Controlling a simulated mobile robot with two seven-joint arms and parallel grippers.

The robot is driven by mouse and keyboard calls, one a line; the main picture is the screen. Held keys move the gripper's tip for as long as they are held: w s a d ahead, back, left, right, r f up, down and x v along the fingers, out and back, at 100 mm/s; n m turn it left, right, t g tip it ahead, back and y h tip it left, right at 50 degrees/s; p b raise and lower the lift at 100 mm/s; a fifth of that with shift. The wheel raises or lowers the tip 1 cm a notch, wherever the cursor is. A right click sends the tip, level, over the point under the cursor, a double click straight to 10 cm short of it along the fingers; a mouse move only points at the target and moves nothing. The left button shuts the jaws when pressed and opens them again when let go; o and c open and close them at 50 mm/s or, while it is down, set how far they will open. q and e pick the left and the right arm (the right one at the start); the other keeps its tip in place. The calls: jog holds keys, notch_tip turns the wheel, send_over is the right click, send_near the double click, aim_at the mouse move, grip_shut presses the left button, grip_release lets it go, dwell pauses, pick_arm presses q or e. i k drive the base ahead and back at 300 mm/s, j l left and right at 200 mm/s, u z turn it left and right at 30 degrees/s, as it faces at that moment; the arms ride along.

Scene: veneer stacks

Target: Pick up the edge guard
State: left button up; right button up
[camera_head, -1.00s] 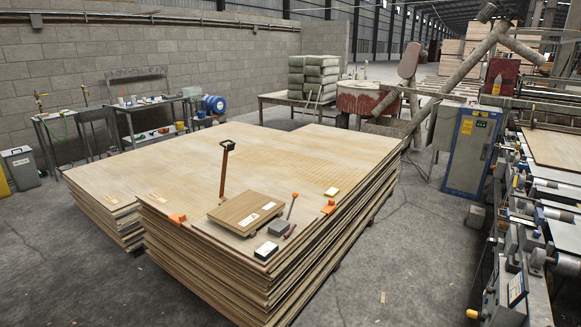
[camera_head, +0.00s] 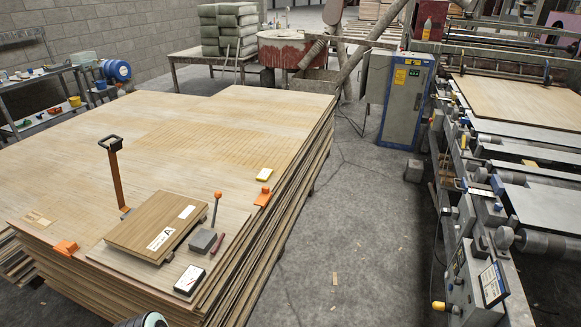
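Two orange pieces that look like edge guards sit on the edges of the near veneer stack. One orange edge guard (camera_head: 65,247) is at the near left edge. I cannot tell from the picture which one the task names. Neither of my grippers shows. A dark rounded part cut off at the bottom edge shows no fingers.
On the near stack (camera_head: 200,140) are a wooden board marked A (camera_head: 155,222), an upright handled tool (camera_head: 115,175), a grey block (camera_head: 203,241), an orange-knobbed tool (camera_head: 216,207) and a black-and-white box (camera_head: 189,280). Free floor lies between the stack and the machine line (camera_head: 480,215).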

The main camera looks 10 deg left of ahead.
aim_at(264, 197)
jog(key=i+j+z, duration=0.2)
jog(key=i, duration=1.4)
jog(key=i+l, duration=0.1)
jog(key=i, duration=0.7)
jog(key=i+l+u, duration=0.1)
jog(key=i, duration=0.75)
jog(key=i+u, duration=0.15)
jog(key=u, duration=0.3)
jog(key=i+u, duration=0.15)
jog(key=u, duration=0.3)
jog(key=i+l+u, duration=0.15)
jog(key=u, duration=0.3)
